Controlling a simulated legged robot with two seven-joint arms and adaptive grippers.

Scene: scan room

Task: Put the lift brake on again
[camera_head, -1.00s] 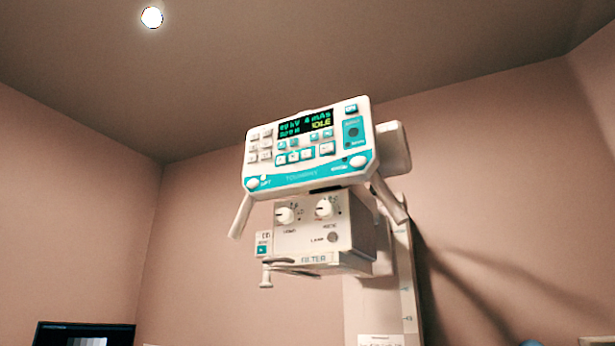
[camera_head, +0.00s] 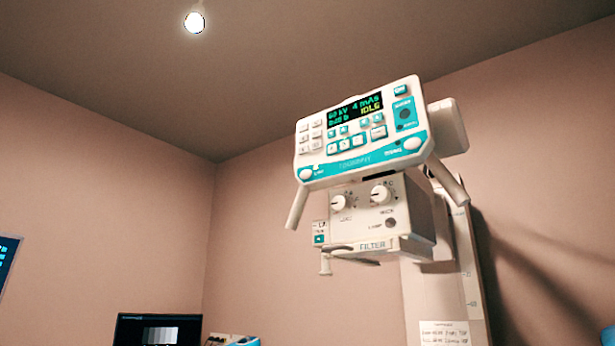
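The X-ray tube head's control panel (camera_head: 362,132) is white and teal, tilted, high on the right of the head view. Its screen (camera_head: 355,108) is lit and reads 4 mAs and IDLE. A round white knob (camera_head: 306,174) sits at its lower left corner beside a small label that looks like LIFT. Another round knob (camera_head: 412,143) sits at its lower right; its label is too small to read. Two handles, left (camera_head: 297,208) and right (camera_head: 449,181), hang below the panel. I cannot tell the lift brake's state. Neither gripper is in view.
The collimator box (camera_head: 377,215) with two dials and a FILTER slot hangs under the panel. A white column (camera_head: 452,270) stands behind it. A monitor (camera_head: 157,329) is at the lower left, and a lit screen (camera_head: 7,262) is at the left edge. A lamp (camera_head: 194,22) hangs above.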

